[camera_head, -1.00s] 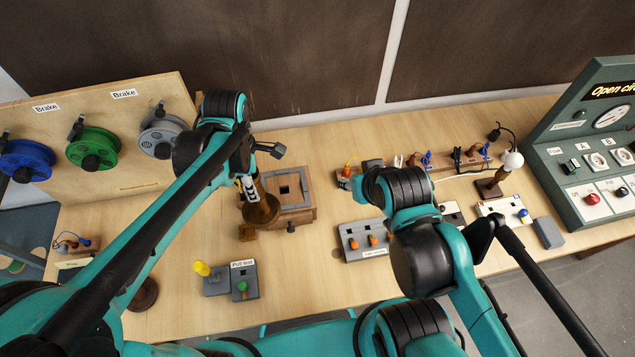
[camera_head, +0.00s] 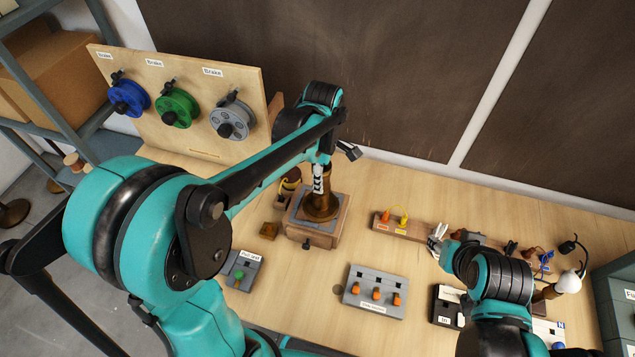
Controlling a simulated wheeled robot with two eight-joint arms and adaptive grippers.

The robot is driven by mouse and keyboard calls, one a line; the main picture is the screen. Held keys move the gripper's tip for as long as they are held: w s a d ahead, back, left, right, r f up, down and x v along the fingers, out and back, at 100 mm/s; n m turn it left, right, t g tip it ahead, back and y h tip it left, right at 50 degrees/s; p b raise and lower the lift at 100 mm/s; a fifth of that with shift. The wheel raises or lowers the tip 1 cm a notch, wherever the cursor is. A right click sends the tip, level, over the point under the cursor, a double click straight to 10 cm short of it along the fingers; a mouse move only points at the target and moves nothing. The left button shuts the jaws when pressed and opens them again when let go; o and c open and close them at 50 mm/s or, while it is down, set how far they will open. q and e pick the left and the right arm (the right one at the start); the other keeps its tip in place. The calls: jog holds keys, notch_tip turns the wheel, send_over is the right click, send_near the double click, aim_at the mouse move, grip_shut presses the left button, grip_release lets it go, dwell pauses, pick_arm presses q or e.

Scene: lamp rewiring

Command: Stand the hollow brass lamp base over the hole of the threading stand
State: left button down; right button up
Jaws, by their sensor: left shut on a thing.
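The brass lamp base (camera_head: 320,207) is a brown-gold, flared piece with a round foot. It is upright over the grey top of the threading stand (camera_head: 312,236), a wooden box near the middle of the table. My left gripper (camera_head: 319,180) is shut on its upper part from above. The base covers the hole, and I cannot tell whether its foot touches the stand top or hangs just above it. My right gripper (camera_head: 442,242) is low over the table to the right, by the back plug rail, and its fingers are too small and mixed with things behind to read.
A board with blue, green and grey reels (camera_head: 232,121) stands at the back left. A small brown block (camera_head: 269,230) is left of the stand. A grey switch box (camera_head: 374,291) with orange parts is front right. A lamp with a white bulb (camera_head: 569,282) is far right.

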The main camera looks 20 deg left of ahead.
pick_arm(q)
jog(key=shift+w+a+f, duration=0.4)
jog(key=shift+w+f, duration=0.15)
jog(key=shift+f, duration=0.55)
jog(key=shift+w+a+f, duration=0.4)
jog(key=shift+w+f, duration=0.2)
jog(key=shift+f, duration=0.45)
jog(key=shift+w+a+f, duration=0.4)
jog(key=shift+w+f, duration=0.15)
jog(key=shift+f, duration=0.55)
jog(key=shift+f+b, duration=0.1)
jog(key=shift+b, duration=0.25)
jog(key=c, duration=1)
grip_release()
